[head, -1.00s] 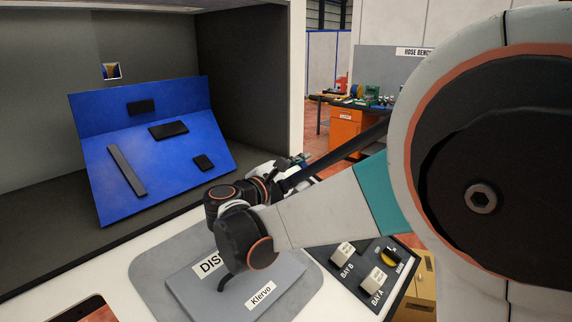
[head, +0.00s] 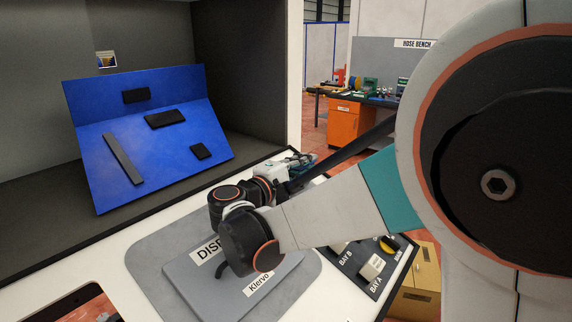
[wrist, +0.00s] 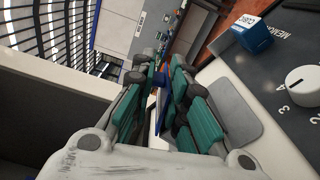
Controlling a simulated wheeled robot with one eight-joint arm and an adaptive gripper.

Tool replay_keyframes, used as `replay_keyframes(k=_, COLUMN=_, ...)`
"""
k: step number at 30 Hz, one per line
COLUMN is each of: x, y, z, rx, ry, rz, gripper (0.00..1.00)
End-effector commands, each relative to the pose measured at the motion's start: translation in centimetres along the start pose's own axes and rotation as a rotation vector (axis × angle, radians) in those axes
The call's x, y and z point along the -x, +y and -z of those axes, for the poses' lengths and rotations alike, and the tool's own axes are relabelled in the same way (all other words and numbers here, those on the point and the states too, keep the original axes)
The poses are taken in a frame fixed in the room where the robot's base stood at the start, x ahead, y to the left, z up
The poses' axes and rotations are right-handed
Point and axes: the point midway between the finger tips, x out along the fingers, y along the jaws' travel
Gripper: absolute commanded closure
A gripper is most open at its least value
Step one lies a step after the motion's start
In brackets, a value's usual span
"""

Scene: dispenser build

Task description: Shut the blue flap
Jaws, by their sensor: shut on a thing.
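My gripper (wrist: 158,95) is shut, its teal-padded fingers closed around a thin blue piece (wrist: 161,80) in the wrist view. Only a sliver of that piece shows, so I cannot tell whether it is the blue flap. In the head view, my gripper (head: 292,164) is small and partly behind my own arm, over the right side of the white counter. A blue two-part panel (head: 120,160) with several black pieces on it lies tilted inside the dark recess at left, well apart from my gripper. No other blue flap is clearly visible.
A grey plate (head: 205,285) with labels lies on a mat on the white counter (head: 110,262), beneath my arm. A control panel (head: 385,262) with bay buttons is at right. The wrist view shows a white dial (wrist: 303,86) and a blue labelled box (wrist: 252,33).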

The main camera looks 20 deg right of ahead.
Motion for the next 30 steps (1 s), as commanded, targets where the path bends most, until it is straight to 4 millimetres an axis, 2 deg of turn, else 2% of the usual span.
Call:
replay_keyframes(k=11, x=0.00, y=0.09, z=0.03, rx=-0.002, ry=0.000, rz=-0.002, gripper=1.00)
replay_keyframes(k=12, x=0.00, y=0.09, z=0.03, rx=-0.002, ry=0.000, rz=-0.002, gripper=0.77)
replay_keyframes(k=13, x=0.00, y=0.08, z=0.03, rx=-0.002, ry=0.000, rz=-0.002, gripper=0.70)
replay_keyframes(k=14, x=0.00, y=0.08, z=0.03, rx=-0.002, ry=0.000, rz=-0.002, gripper=0.68)
replay_keyframes(k=23, x=0.01, y=0.02, z=0.01, rx=0.006, ry=0.000, rz=0.001, gripper=0.68)
replay_keyframes(k=30, x=0.01, y=0.88, z=0.20, rx=0.147, ry=0.000, rz=0.001, gripper=0.68)
